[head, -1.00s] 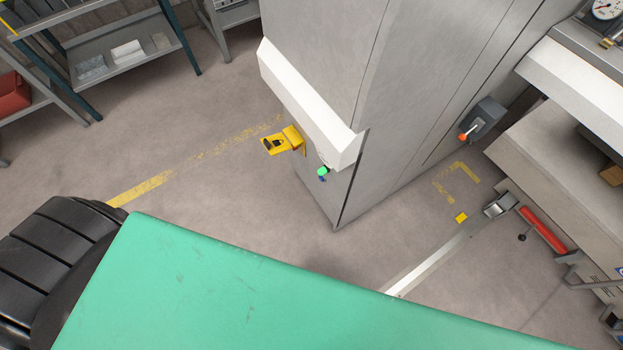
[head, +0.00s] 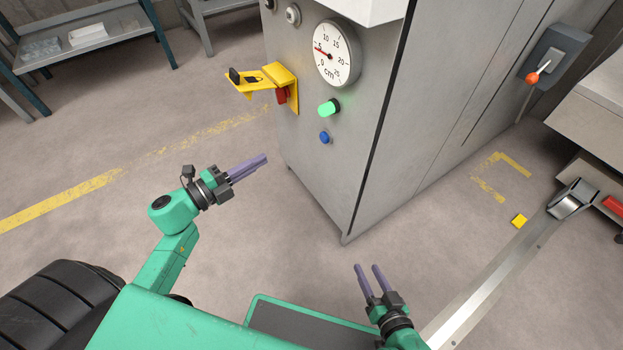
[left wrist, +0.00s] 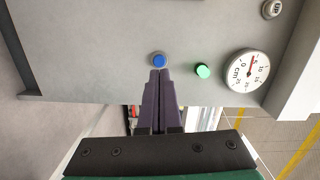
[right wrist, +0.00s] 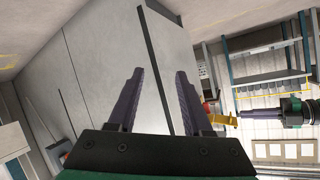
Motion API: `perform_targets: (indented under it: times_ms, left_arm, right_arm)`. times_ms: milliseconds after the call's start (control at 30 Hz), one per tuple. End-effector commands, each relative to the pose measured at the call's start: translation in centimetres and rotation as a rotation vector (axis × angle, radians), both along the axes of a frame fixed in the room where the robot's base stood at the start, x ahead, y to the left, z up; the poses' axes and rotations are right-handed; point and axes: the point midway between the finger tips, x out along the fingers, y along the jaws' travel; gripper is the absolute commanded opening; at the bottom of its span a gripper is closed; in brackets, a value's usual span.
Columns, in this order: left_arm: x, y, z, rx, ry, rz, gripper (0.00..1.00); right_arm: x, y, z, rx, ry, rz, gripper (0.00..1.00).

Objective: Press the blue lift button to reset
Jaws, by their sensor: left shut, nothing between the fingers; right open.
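The blue button (head: 325,137) sits low on the grey cabinet's front, below a lit green button (head: 328,108) and a round cm gauge (head: 337,54). My left gripper (head: 266,160) is shut and empty, pointing toward the cabinet front, apart from it in the head view. In the left wrist view its fingertips (left wrist: 160,72) appear just below the blue button (left wrist: 159,60); contact cannot be made out. The green button (left wrist: 202,71) is to the right there. My right gripper (head: 370,267) is open and empty, low in front of the cabinet's corner.
A yellow bracket (head: 262,80) with a red part juts from the cabinet left of the buttons. A grey lever box (head: 552,58) with an orange knob is on the right. A metal rail (head: 497,277) runs along the floor. Floor left of the cabinet is clear.

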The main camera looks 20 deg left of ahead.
Motion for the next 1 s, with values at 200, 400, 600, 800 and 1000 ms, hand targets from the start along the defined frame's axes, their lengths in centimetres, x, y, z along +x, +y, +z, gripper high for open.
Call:
perform_targets:
  times_ms: [200,400,600,800,1000]
  left_arm:
    - [-1.0,-1.9,-0.5,0.09,-0.085,-0.098,0.0]
    - [-0.9,-1.8,-0.2,0.088,-0.082,-0.096,0.0]
    - [-0.5,-2.1,-0.3,0.086,-0.082,-0.095,0.0]
    - [0.8,-3.2,-0.4,0.086,-0.083,-0.095,0.0]
    - [2.0,-4.1,-0.4,0.085,-0.082,-0.094,0.0]
  right_arm:
    - [0.5,0.9,0.1,0.058,-0.053,-0.007,0.5]
    - [0.6,0.9,0.4,0.057,-0.052,-0.007,0.5]
    - [1.4,0.9,1.0,0.06,-0.081,-0.012,0.5]
    - [4.1,0.8,3.6,0.074,-0.184,-0.027,0.5]
    - [6.2,0.6,6.2,0.081,-0.281,-0.036,0.5]
